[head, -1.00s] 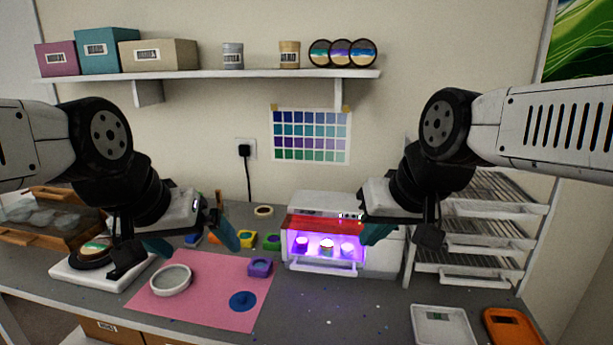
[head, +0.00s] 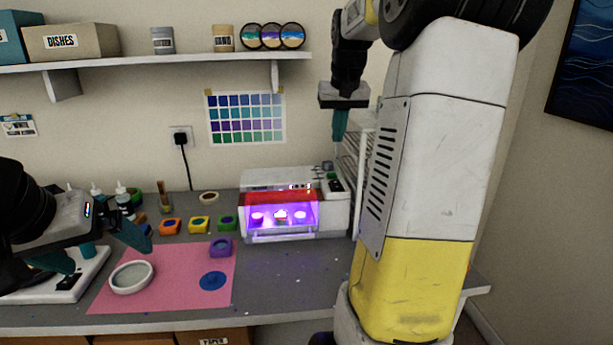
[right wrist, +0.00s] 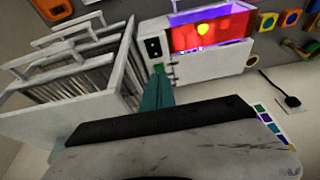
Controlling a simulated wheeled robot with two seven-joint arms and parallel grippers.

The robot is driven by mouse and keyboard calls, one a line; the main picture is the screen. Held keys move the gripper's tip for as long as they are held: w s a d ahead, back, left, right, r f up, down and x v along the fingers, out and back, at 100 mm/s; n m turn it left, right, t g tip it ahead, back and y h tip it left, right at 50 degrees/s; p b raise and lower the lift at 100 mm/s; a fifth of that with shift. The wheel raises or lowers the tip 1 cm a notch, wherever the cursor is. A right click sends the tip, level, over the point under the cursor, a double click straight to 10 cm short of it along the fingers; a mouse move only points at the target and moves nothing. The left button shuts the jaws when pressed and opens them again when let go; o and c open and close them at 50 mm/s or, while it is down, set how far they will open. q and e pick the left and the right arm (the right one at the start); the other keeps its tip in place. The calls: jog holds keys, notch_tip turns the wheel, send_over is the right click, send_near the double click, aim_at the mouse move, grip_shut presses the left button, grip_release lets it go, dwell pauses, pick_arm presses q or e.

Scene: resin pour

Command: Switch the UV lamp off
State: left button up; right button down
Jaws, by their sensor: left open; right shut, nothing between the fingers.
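The UV lamp (head: 262,182) is a white box with a red visor, and its chamber glows purple over several small pieces. A dark control panel (head: 336,186) sits on top of its right part, and in the right wrist view a black switch (right wrist: 153,46) shows there. My right gripper (head: 337,150) is shut and empty, pointing down above and behind the lamp's right end. Its teal fingers (right wrist: 158,84) show close to the lamp's panel end in the right wrist view, apart or touching I cannot tell. My left gripper (head: 108,254) is open over the left of the table.
A white wire rack (head: 354,160) stands right of the lamp, partly hidden by my right arm. A pink mat (head: 180,291) with a round white mould (head: 131,277) lies front left. Several coloured pots stand behind it. A shelf (head: 150,63) runs above.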

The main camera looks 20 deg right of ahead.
aim_at(333, 186)
dwell(0.3)
jog(key=x, duration=1.3)
jog(key=shift+s+f, duration=0.2)
jog(key=shift+f, duration=0.35)
jog(key=shift+w+f+g, duration=0.15)
jog(key=shift+f+g, duration=0.1)
jog(key=shift+g, duration=0.05)
jog(key=shift+f, duration=0.1)
jog(key=shift+s, duration=0.2)
jog(key=shift+s+a+f, duration=0.1)
jog(key=shift+s+a, duration=0.1)
jog(key=shift+s, duration=0.55)
